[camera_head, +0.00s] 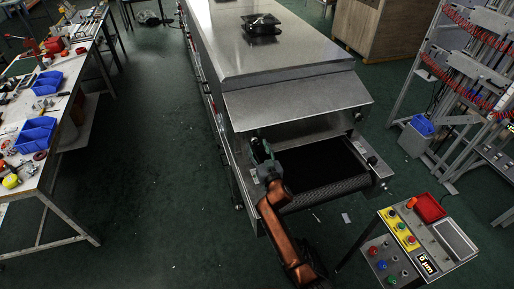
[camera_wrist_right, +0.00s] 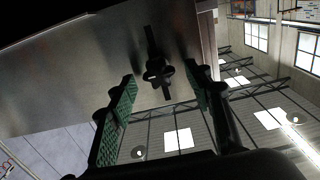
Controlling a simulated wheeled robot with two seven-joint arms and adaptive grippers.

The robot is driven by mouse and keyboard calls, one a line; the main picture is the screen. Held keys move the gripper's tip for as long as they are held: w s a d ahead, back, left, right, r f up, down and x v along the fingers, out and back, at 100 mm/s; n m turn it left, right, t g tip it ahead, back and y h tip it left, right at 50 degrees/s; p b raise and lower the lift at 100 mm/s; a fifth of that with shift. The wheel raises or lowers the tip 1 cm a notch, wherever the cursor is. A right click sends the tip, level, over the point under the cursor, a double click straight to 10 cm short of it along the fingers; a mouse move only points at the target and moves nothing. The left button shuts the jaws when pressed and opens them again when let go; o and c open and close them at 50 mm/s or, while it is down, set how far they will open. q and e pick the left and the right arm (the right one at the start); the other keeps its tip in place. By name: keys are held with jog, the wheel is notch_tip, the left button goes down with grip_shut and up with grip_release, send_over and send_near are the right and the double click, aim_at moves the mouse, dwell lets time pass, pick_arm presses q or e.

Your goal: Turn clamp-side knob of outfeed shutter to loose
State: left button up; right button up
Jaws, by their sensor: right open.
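The outfeed shutter (camera_head: 298,103) is a sloped grey metal panel at the near end of the dryer in the head view. My right gripper (camera_head: 262,152) is beside the left edge of the outfeed opening, just below the shutter. In the right wrist view a black knob (camera_wrist_right: 158,73) with a narrow bar sits on a grey metal panel (camera_wrist_right: 75,85). The green-padded fingers are open, one on each side of the knob, with visible gaps. I cannot tell how far the knob is in depth. The head view does not show this knob clearly. My left gripper is not in view.
A dark conveyor belt (camera_head: 325,172) comes out under the shutter. A control panel (camera_head: 420,240) with coloured buttons stands at the front right. A workbench with blue bins (camera_head: 36,133) is at the left. The green floor between bench and dryer is mostly clear.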

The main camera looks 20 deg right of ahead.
jog(key=shift+w, duration=0.2)
jog(key=c, duration=1.1)
